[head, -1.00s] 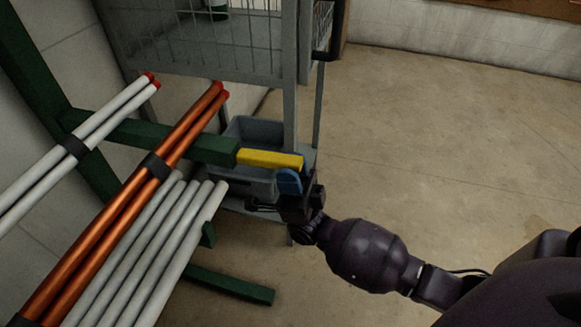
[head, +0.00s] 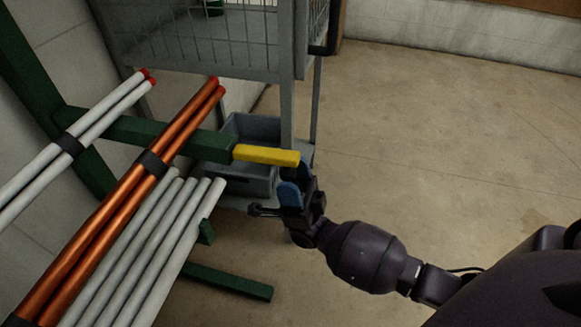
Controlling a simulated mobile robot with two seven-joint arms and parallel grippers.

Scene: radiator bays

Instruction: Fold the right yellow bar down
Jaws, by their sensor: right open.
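The yellow bar (head: 265,155) sticks out to the right from the end of a green rack arm (head: 205,145). It lies nearly level in the picture. My right gripper (head: 297,187) is open, just below and at the right end of the bar, with its blue finger pads close to the bar's tip. I cannot tell whether a finger touches the bar. My left gripper is not in view.
Copper pipes (head: 110,215) and white pipes (head: 150,245) lie across the green rack at the left. A grey wire cart (head: 286,100) with a grey bin (head: 252,128) stands behind the bar. A lower green rack foot (head: 230,282) extends near the floor. Open floor (head: 440,150) lies at the right.

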